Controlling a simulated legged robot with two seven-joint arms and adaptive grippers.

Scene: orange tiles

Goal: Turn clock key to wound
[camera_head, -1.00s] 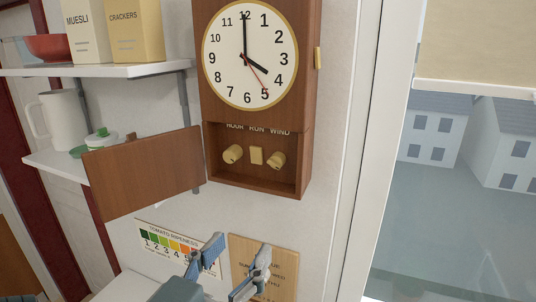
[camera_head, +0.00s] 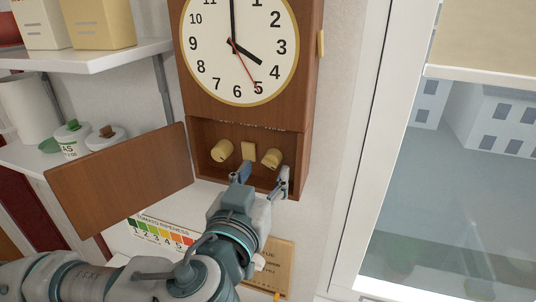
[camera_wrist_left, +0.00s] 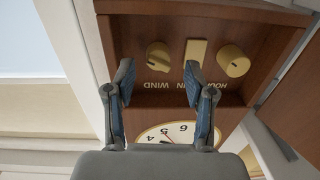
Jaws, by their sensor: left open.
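The wall clock (camera_head: 240,45) has a brown wooden case with an open lower compartment. My left gripper (camera_head: 263,176) is open at the lower front of the compartment, fingers pointing up toward the WIND knob. The fingers appear apart from the knob; the exact gap is unclear. My right gripper is out of view.
The compartment's wooden door (camera_head: 118,178) hangs open on the left. Shelves (camera_head: 90,60) with boxes and jars stand farther left. A tomato ripeness chart (camera_head: 160,232) and a wooden plaque (camera_head: 278,262) are below. A window (camera_head: 455,180) is on the right.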

